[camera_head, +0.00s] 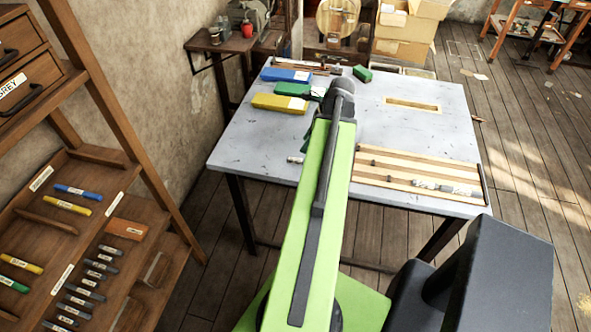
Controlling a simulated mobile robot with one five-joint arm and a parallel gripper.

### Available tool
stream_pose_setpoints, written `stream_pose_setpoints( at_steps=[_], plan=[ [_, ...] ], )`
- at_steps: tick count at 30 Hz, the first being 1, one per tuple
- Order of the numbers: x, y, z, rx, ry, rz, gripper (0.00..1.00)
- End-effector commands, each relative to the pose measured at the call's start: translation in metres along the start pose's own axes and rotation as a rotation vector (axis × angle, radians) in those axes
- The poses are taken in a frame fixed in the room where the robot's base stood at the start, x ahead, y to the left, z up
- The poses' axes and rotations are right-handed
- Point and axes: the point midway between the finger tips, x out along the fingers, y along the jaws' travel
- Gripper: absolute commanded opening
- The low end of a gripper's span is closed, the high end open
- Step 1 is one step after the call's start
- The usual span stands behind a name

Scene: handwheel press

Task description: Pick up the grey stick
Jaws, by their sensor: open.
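Several short grey sticks with pale labels lie in a row on the wooden shelf at the left, one of them a grey stick (87,282). On the table, a mottled grey stick (445,188) lies on the slatted wooden rack (385,165). The small pale end of another stick-like piece (296,159) shows left of my arm; the arm may cover the rest. My lime-green arm reaches out over the table, and its dark wrist is at the far end. The jaws of my gripper are hidden behind the arm.
On the grey table (235,155) lie a blue block (286,75), a yellow block (280,103) and dark green blocks (362,73). The shelf (35,240) also holds blue, yellow and green sticks and an orange box (126,229). The table's left front is clear.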

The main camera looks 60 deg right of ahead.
Motion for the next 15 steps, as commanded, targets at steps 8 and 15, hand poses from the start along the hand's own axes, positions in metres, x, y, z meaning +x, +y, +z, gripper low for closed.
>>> stream_pose_setpoints(
  at_steps=[8, 15],
  plan=[
    [0.04, 0.0, -0.001, 0.0, 0.0, -0.001, 0.42],
    [0.058, 0.0, -0.004, -0.001, 0.0, -0.001, 0.42]
  ],
)
